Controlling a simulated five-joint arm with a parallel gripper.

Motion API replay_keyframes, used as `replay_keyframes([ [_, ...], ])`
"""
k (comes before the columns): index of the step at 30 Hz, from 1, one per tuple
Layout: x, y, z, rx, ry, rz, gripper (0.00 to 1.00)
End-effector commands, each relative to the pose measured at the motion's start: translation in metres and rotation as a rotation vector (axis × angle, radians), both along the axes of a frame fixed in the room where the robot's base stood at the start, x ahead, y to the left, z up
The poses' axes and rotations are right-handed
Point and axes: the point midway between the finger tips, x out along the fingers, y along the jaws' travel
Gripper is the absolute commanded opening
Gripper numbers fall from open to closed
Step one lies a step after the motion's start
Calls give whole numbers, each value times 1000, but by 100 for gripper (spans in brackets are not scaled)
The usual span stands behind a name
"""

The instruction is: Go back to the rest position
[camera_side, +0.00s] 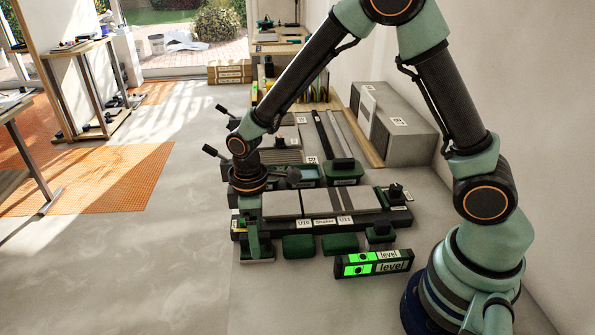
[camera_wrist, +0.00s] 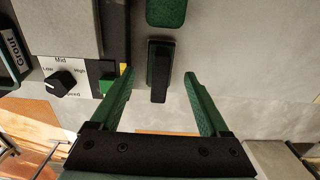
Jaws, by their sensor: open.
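My gripper (camera_side: 253,245) hangs low at the left end of the tile fixture in the side view. In the wrist view my gripper (camera_wrist: 160,82) has its two green fingers spread wide. A block with a black handle (camera_wrist: 159,70) lies between and beyond the fingertips, with visible gaps on both sides. Nothing is held. The tile fixture (camera_side: 290,230) carries pale grey tiles (camera_side: 310,202) side by side, with dark strips toward the right. In the side view my fingers hide part of the fixture's left end.
A device with lit green panels reading "level" (camera_side: 374,263) stands in front of the fixture. Dark green pads (camera_side: 299,246) lie beside it. A speed knob (camera_wrist: 64,84) is left of the fingers. Grey boxes (camera_side: 392,124) stand behind right; open floor (camera_side: 120,255) lies left.

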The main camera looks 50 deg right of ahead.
Motion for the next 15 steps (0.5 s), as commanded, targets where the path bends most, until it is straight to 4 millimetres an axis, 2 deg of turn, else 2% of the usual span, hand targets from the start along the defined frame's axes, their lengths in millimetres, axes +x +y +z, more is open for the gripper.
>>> replay_keyframes([
  [15,1,0,45,1,-4,0,79],
])
